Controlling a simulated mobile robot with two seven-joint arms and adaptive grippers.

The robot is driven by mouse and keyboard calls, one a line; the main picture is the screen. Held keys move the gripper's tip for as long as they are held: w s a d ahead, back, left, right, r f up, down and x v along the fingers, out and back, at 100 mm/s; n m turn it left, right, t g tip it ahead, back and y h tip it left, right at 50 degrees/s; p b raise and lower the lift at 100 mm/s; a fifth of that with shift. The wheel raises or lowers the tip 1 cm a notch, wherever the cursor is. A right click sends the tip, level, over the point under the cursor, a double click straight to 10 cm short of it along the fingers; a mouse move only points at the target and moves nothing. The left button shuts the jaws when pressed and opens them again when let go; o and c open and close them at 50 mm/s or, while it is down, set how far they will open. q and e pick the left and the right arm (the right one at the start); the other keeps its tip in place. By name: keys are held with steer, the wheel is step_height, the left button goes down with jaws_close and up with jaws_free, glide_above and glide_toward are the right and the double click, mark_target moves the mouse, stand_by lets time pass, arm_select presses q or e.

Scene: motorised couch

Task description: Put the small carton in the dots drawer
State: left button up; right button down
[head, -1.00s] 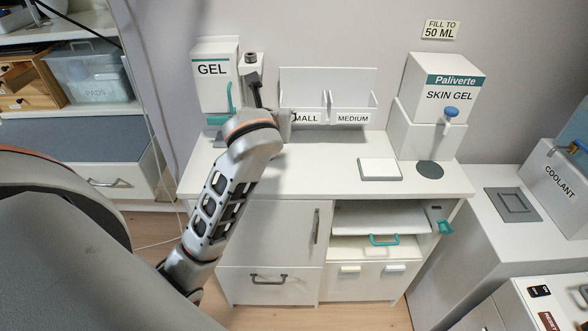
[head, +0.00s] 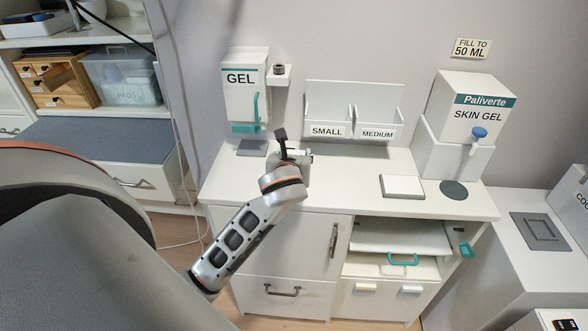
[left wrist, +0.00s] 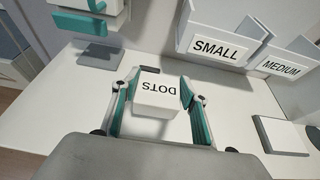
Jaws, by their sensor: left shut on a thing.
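In the head view my left gripper (head: 294,157) is over the worktop, in front of the SMALL bin (head: 326,131); the carton is hard to make out there. I can read no DOTS label on any drawer. My right gripper is not in view.
A GEL dispenser (head: 245,95) hangs behind my gripper, and a MEDIUM bin (head: 378,133) is beside SMALL. A white pad (head: 402,187) and a SKIN GEL dispenser (head: 465,132) are at the right. A teal-handled tray (head: 403,259) is under the worktop. The worktop's middle is clear.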

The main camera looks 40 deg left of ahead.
arm_select(q)
steer(key=shift+f, duration=2.6)
steer(key=o, duration=1)
steer(key=shift+f, duration=0.1)
